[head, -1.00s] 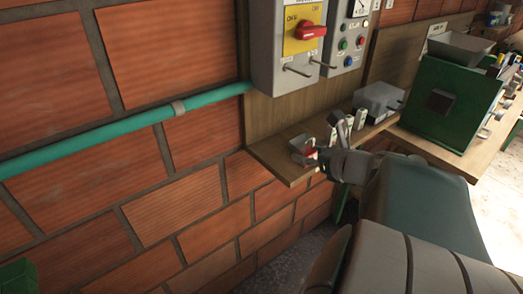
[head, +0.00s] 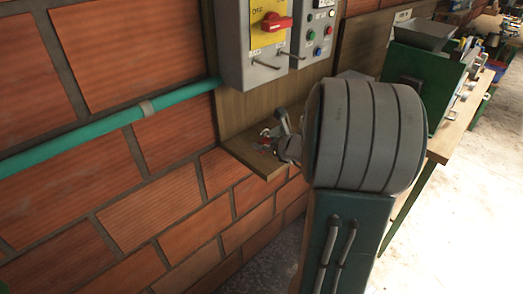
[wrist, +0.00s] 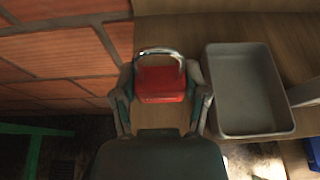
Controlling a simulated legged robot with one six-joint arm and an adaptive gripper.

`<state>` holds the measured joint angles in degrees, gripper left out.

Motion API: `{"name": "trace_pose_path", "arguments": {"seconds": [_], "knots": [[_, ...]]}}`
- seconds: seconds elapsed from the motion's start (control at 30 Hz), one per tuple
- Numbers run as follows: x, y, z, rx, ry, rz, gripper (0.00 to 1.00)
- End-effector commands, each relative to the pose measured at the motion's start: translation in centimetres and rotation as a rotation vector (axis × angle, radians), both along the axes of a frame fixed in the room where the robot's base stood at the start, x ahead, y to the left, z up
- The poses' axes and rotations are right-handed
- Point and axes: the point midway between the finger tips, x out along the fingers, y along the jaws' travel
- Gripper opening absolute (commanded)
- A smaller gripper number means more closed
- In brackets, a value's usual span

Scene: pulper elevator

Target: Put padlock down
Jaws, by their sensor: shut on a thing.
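The red padlock (wrist: 160,85) with a silver shackle sits between the fingers of my gripper (wrist: 163,95) in the wrist view. The fingers are shut on its sides, and the shackle points away from my palm. In the head view my gripper (head: 279,140) is at the left end of the wooden shelf (head: 254,164), with a little red of the padlock (head: 265,145) showing. I cannot tell whether the padlock touches the shelf. My arm hides the right part of the shelf.
A grey open tray (wrist: 249,92) lies close to the right of my gripper. A brick wall (head: 110,200) with a teal pipe (head: 110,124) stands at left. A switch box with a red handle (head: 276,22) hangs above the shelf. A green machine (head: 436,72) stands at right.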

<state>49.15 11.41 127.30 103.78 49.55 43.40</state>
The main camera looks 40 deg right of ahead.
Motion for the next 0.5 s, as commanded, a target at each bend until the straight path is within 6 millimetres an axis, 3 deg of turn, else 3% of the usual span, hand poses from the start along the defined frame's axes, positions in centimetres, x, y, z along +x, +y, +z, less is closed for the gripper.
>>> {"name": "trace_pose_path", "arguments": {"seconds": [0.3,0.5], "knots": [[0.6,-0.2,-3.6,0.001,0.001,0.000,0.07],[0.6,-0.3,-3.8,-0.002,-0.001,0.000,0.07]]}}
